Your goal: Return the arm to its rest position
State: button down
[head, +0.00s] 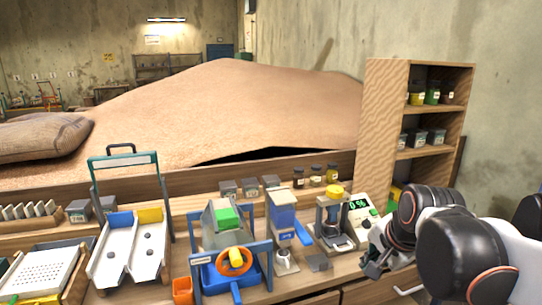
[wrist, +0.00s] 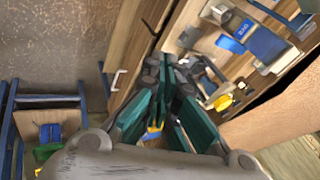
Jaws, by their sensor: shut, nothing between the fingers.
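My arm is bent at the right side of the head view. My gripper (head: 374,262) hangs at the right part of the bench, just in front of the device with the yellow top (head: 333,205). In the wrist view my gripper (wrist: 168,76) shows teal fingers drawn together at the tips, with nothing held between them. Its fingertips point toward the wooden bench front (wrist: 140,45), which looks tilted in that view. Whether the fingers touch the bench cannot be told.
The bench holds a blue-framed machine with an orange wheel (head: 236,262), a blue-and-white dispenser (head: 284,220) and a two-lane white chute (head: 127,255). A wooden shelf (head: 385,120) with jars stands behind my arm. A large grain heap (head: 230,110) lies behind the bench.

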jog(key=s+a+f+n+t, duration=0.1)
jog(key=s+a+f+n, duration=0.1)
jog(key=s+n, duration=1)
jog(key=shift+s, duration=0.65)
jog(key=c, duration=2.3)
grip_release()
jog(key=shift+a, duration=0.1)
